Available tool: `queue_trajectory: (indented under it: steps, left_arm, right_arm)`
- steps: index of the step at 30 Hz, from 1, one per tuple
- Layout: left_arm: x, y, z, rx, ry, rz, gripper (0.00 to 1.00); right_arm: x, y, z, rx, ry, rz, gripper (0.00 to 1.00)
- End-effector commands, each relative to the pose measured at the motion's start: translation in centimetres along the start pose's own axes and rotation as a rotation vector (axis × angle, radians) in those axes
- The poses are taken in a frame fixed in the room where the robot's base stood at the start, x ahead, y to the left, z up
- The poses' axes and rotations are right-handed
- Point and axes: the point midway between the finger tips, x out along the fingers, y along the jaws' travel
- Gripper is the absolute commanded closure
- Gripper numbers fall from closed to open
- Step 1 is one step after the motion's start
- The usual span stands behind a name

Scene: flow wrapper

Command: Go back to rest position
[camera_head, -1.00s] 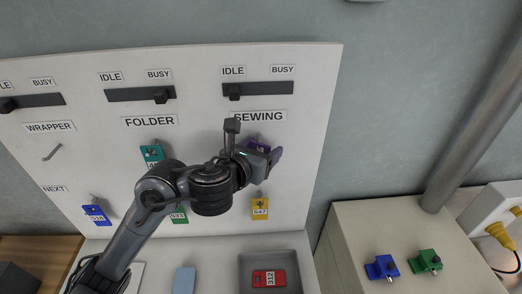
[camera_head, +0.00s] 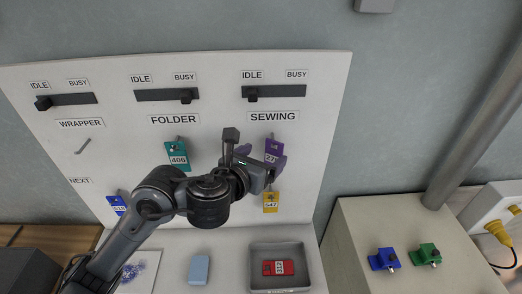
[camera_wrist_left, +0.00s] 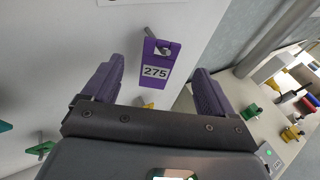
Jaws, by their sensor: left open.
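My left gripper (camera_head: 268,168) is open and empty, in front of the board under the SEWING label. In the left wrist view its two purple fingers stand apart, with the purple tag 275 (camera_wrist_left: 157,66) seen between them and clear of both. That tag hangs on a peg; in the head view the purple tag (camera_head: 274,146) shows just above the gripper, its lower part partly covered. My left arm crosses the lower left of the head view and hides part of the board. My right gripper is not in view.
The white board (camera_head: 330,130) also holds a teal tag 406 (camera_head: 178,156), a yellow tag (camera_head: 271,201) and a blue tag (camera_head: 117,204). Below are a grey tray (camera_head: 258,251) with a red tag (camera_head: 279,268) and a light blue block (camera_head: 199,269). Blue and green padlock-like pieces stand right.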

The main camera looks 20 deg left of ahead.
Motion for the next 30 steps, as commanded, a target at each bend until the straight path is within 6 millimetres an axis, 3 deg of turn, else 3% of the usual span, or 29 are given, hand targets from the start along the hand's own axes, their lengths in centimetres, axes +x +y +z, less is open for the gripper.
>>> queue_trajectory:
  steps: [6,8,11,14,15,20,24,30]
  left_arm:
    - [-0.2,-0.3,-0.4,0.002,0.009,-0.008,0.14]
    - [-0.1,-0.4,-1.5,-0.001,0.028,-0.009,0.14]
    - [0.3,-0.9,-4.7,-0.013,0.086,-0.020,0.14]
    - [0.6,-1.8,-9.8,-0.045,0.179,-0.039,0.14]
    - [0.4,-2.4,-12.4,-0.064,0.224,-0.051,0.14]
    - [-1.8,-5.1,-22.0,-0.203,0.391,-0.086,0.14]
    - [-4.9,-6.6,-28.7,-0.434,0.517,-0.044,0.14]
    - [-10.5,-6.7,-36.0,-0.953,0.660,0.189,0.14]
  right_arm:
    - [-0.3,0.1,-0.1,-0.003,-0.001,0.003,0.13]
    - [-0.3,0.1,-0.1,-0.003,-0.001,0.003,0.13]
    - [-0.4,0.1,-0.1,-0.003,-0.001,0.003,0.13]
    - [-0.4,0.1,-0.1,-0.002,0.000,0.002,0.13]
    - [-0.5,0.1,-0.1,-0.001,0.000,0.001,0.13]
    - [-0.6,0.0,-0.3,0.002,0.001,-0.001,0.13]
    - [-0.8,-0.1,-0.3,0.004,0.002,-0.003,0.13]
    - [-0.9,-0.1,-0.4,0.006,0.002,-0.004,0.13]
